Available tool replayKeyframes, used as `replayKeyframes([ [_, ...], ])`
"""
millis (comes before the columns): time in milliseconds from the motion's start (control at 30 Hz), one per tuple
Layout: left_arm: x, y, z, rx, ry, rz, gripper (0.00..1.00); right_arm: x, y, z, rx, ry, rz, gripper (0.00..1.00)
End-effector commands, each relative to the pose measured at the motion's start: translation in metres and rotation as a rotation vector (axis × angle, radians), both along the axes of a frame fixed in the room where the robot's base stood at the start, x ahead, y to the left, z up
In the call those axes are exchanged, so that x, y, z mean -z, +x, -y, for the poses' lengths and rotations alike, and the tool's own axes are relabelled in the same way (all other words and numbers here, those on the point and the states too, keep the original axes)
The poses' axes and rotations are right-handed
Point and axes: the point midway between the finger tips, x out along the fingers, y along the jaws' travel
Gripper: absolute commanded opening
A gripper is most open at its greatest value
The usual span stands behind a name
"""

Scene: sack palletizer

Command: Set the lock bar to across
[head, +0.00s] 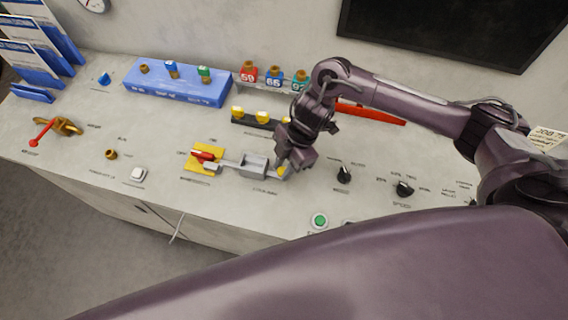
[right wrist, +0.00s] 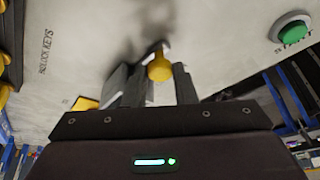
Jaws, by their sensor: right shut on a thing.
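The lock bar is a grey bar running through a grey housing (head: 253,164) on the panel, with a yellow knob (head: 282,171) at its right end. My right gripper (head: 287,163) reaches down over that end and is shut on the yellow knob. In the right wrist view the knob (right wrist: 160,68) sits between the two fingers. The fingers partly hide the bar's right end. On the left of the housing the bar reaches toward a yellow plate (head: 197,163) with a red handle (head: 203,155). My left gripper is not in view.
A black strip with yellow knobs (head: 255,118) lies behind the housing. Black rotary knobs (head: 344,174) and a green button (head: 319,220) are to the right and front. A white button (head: 138,174) and a red-handled brass valve (head: 62,127) are at the left.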

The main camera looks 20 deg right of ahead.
Motion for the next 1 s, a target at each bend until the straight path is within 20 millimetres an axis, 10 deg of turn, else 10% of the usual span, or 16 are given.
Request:
replayKeyframes([
  [33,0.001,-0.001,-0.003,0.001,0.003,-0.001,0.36,-0.004,0.004,-0.007,0.001,0.019,0.012,0.00],
  [67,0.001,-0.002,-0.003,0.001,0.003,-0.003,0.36,-0.004,0.004,-0.007,0.000,0.020,0.012,0.26],
  [200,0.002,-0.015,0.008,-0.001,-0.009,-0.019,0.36,-0.004,0.003,-0.006,0.000,0.017,0.010,0.45],
  [667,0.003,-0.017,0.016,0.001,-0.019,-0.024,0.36,-0.004,0.003,-0.003,0.000,0.013,0.008,0.46],
  [1000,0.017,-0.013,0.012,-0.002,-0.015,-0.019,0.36,-0.051,0.007,0.015,-0.002,0.012,0.013,0.46],
])
